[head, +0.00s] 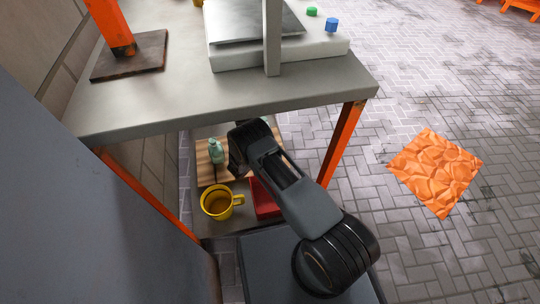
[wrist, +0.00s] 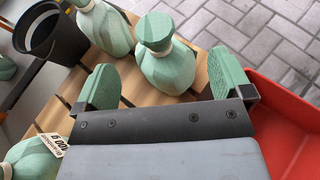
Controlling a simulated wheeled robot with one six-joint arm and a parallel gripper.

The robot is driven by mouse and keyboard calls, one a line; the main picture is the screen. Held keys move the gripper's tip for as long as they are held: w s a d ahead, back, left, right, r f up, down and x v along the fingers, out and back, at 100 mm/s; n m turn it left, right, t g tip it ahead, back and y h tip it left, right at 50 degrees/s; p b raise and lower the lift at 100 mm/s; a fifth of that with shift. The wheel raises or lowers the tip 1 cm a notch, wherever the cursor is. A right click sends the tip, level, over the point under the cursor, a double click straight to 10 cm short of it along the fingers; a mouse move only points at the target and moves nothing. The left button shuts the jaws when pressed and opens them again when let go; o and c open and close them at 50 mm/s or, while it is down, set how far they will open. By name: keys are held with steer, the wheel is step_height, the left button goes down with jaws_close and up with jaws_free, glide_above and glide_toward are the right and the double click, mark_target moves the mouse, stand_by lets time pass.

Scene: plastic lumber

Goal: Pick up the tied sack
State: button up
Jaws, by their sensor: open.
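Several pale green tied sacks with gathered tops and light bands stand on a slatted wooden board. In the wrist view, one sack (wrist: 166,68) is between and just beyond the fingertips of my gripper (wrist: 166,82). A second sack (wrist: 104,30) stands behind it to the left, and a third (wrist: 36,158) with a printed tag is at lower left. My gripper is open, with green pads, and nothing is held. In the head view, one sack (head: 216,151) shows left of my gripper (head: 238,160), under the table; my arm hides much of the board.
The grey tabletop (head: 150,110) overhangs my arm, on orange legs (head: 345,140). A yellow mug (head: 216,203) and a red tray (wrist: 285,125) sit near the board (wrist: 140,95). A black cup (wrist: 44,36) stands at upper left in the wrist view. An orange crumpled sheet (head: 436,170) lies on open paving.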

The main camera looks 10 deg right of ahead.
steer(key=shift+b+x, duration=1.4)
steer(key=shift+x, duration=1.2)
steer(key=shift+w, duration=0.3)
steer(key=shift+c, duration=0.5)
